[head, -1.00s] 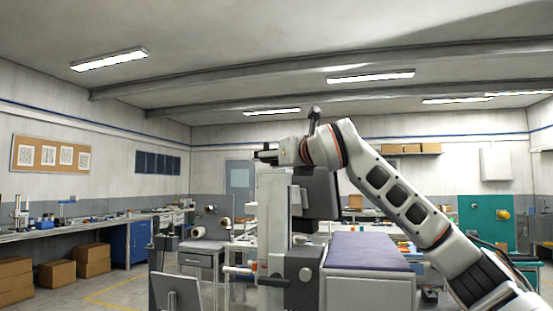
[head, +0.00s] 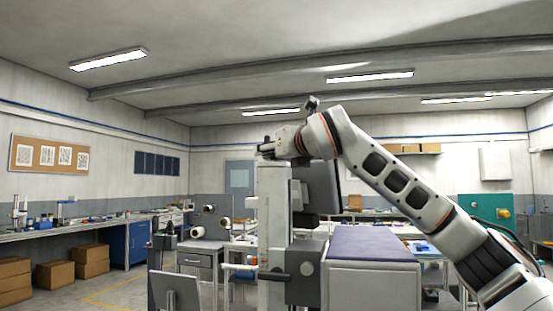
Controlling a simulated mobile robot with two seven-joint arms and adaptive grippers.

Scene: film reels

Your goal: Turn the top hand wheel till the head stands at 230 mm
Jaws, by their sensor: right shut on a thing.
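A pale upright column (head: 272,215) stands at the middle of the head view. A grey block with a round knob (head: 305,270) sits low against its right side, and a dark box (head: 322,187) is higher up. My right gripper (head: 266,149) is at the column's top, its arm reaching in from the right. It is shut on a small dark part there, apparently the top hand wheel. The gripper and wrist hide most of that part. I cannot read a millimetre scale or the head's height. My left gripper is not in view.
A purple-topped bench (head: 372,246) stands right of the column, beneath my right arm. Workbenches, a blue cabinet (head: 130,241) and cardboard boxes (head: 58,273) line the left side. Floor is free at left.

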